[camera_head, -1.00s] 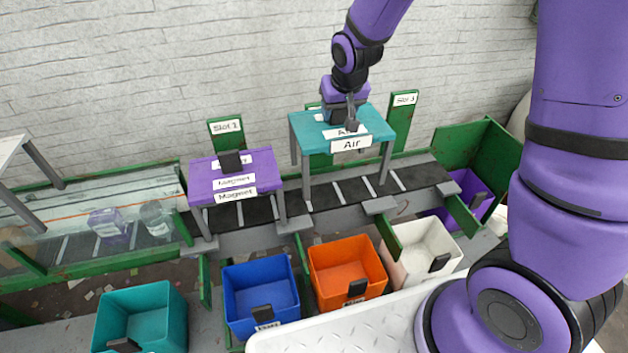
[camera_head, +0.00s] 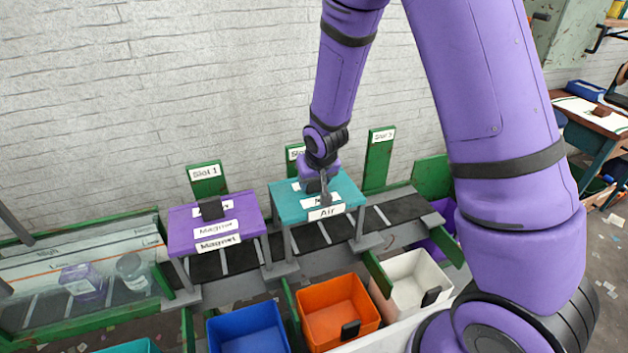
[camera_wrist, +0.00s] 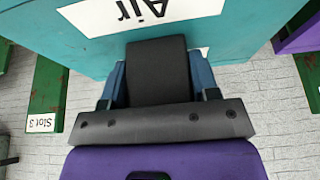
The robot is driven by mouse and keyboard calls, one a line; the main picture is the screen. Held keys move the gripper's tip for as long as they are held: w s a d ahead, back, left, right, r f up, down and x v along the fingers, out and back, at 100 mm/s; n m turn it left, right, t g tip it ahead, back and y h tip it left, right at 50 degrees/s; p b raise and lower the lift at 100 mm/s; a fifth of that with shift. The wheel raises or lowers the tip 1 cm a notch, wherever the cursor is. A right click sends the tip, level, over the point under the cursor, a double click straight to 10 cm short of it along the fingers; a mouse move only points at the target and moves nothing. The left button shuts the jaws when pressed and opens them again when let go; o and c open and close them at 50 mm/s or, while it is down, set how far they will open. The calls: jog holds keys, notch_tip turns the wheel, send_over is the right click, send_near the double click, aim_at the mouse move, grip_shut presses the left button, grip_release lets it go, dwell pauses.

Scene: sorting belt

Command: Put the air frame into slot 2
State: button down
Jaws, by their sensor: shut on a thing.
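The air frame (camera_head: 284,204) is a teal table-like frame with white "Air" labels and legs. It stands level over the belt, right of the purple magnet frame and in front of the middle sign, which my arm partly hides. Its front feet are at the grey pads beside the belt; I cannot tell whether all feet touch. My gripper (camera_head: 325,190) is shut on the dark handle on its top. In the wrist view the handle (camera_wrist: 157,65) sits between the blue fingers of my gripper (camera_wrist: 158,85), above the teal top (camera_wrist: 50,35).
The purple magnet frame (camera_head: 182,222) stands at the Slot 1 sign (camera_head: 206,172), close to the left. The Slot 3 sign (camera_head: 381,150) is to the right, with clear belt before it. Blue (camera_head: 248,330), orange (camera_head: 335,308) and white (camera_head: 412,282) bins stand in front.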

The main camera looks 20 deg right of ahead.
jog(key=shift+f, duration=0.25)
jog(key=shift+c, duration=1.8)
grip_release()
jog(key=shift+r, duration=0.1)
jog(key=s+d+f+v, duration=0.1)
jog(key=s+d+v, duration=0.1)
jog(key=v, duration=1.2)
jog(key=s+d+v, duration=0.2)
jog(key=d+v, duration=0.1)
jog(key=v, duration=1)
jog(key=s+d+r, duration=0.1)
jog(key=s+r, duration=0.2)
jog(key=s, duration=0.4)
jog(key=s+d+r, duration=0.1)
jog(key=s+r, duration=0.3)
jog(key=s, duration=0.4)
jog(key=shift+r+t, duration=0.25)
jog(key=shift+t, duration=0.15)
jog(key=shift+s, duration=0.15)
